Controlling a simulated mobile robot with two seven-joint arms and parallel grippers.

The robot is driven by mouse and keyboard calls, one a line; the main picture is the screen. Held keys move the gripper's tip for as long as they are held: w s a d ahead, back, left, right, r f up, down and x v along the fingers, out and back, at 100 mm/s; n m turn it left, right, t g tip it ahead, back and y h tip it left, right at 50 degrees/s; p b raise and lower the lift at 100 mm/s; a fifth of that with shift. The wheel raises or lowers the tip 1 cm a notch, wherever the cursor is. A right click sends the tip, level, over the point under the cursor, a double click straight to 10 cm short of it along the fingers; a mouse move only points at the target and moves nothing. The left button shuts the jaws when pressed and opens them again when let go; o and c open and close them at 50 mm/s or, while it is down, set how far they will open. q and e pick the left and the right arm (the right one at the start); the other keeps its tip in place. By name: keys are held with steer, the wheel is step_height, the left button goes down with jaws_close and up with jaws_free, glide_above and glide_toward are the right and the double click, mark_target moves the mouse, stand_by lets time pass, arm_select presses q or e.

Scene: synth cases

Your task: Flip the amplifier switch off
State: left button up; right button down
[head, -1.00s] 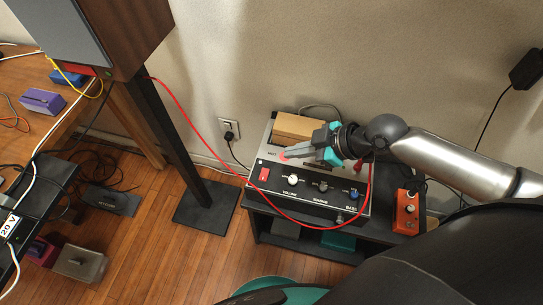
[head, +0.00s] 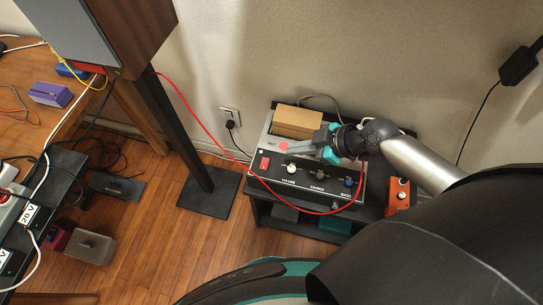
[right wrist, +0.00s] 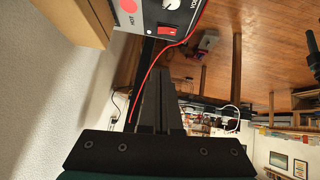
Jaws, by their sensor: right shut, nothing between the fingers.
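The amplifier (head: 312,182) is a box with a dark front panel, a light top and a row of knobs, standing on a low black stand. Its red rocker switch (head: 264,163) is at the left end of the front panel. The switch also shows in the right wrist view (right wrist: 167,30), beyond my fingertips and apart from them. I cannot tell which way it is tipped. My right gripper (head: 318,143) is shut and empty, over the amplifier's top, right of the switch. Its dark fingers also show in the right wrist view (right wrist: 159,72). My left gripper is not in view.
A red round mark labelled HOT (head: 284,147) is on the amplifier's top, before a tan block (head: 298,121). A red cable (head: 205,128) loops from the speaker (head: 138,35) across the amplifier's front. An orange pedal (head: 399,194) stands on the right.

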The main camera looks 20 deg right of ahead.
steer(key=b, duration=0.2)
glide_above(262, 159)
steer(key=s+d, duration=0.2)
steer(key=f, duration=0.6)
steer(key=shift+s+a+f, duration=0.15)
steer(key=shift+a+f, duration=0.05)
steer(key=shift+f, duration=0.2)
steer(key=shift+d+f+b, duration=0.2)
steer(key=shift+f+b, duration=0.3)
steer(key=shift+f, duration=1.3)
steer(key=shift+d, duration=0.1)
